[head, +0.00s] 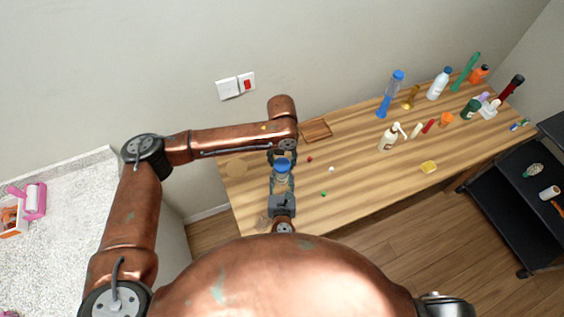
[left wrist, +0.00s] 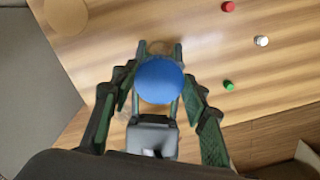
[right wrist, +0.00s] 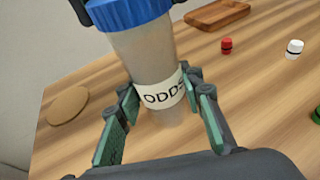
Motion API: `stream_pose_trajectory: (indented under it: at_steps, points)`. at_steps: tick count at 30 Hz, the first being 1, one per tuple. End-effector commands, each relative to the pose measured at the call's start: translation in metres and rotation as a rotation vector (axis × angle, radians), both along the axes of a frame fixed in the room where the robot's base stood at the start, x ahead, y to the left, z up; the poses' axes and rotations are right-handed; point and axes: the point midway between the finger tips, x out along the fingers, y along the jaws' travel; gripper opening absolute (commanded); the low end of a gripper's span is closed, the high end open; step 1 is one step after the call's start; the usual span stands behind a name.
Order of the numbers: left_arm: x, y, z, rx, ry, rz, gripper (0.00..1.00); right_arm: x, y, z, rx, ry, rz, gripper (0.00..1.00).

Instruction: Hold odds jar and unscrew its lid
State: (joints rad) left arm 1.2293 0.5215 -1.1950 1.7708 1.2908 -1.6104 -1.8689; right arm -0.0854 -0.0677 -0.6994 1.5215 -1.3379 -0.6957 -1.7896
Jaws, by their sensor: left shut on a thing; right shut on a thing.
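The odds jar (right wrist: 150,65) is a pale jar with a white "ODDS" label and a blue lid (right wrist: 125,12). In the right wrist view it stands nearly upright, with its lid on. My right gripper (right wrist: 160,100) is shut on the jar's body around the label. It shows below the jar in the head view (head: 282,203). My left gripper (left wrist: 160,75) comes from above and is shut on the blue lid, which also shows in the head view (head: 283,165). I cannot tell whether the jar's base touches the table.
On the wooden table (head: 350,160) lie small red (right wrist: 227,46), white (right wrist: 294,48) and green (right wrist: 317,115) pieces beside the jar. A round cork-coloured disc (right wrist: 68,106) lies left. A wooden tray (head: 317,130) lies behind.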

Motion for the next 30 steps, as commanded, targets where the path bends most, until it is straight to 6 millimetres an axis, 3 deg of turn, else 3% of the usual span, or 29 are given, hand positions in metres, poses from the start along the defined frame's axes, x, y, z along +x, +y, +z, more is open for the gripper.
stream_pose_trajectory:
  at_steps: [13,25,30]
  points:
    - [0.000,0.000,0.013,0.000,0.000,0.000,0.08,0.000,0.000,0.000,0.000,0.001,0.000,0.10]
    - [0.000,0.000,0.048,0.000,0.000,0.001,0.08,0.000,0.000,0.000,0.000,0.001,0.000,0.10]
    - [0.000,0.000,0.053,0.000,0.001,0.000,0.08,0.000,0.000,0.000,0.000,0.000,0.000,0.10]
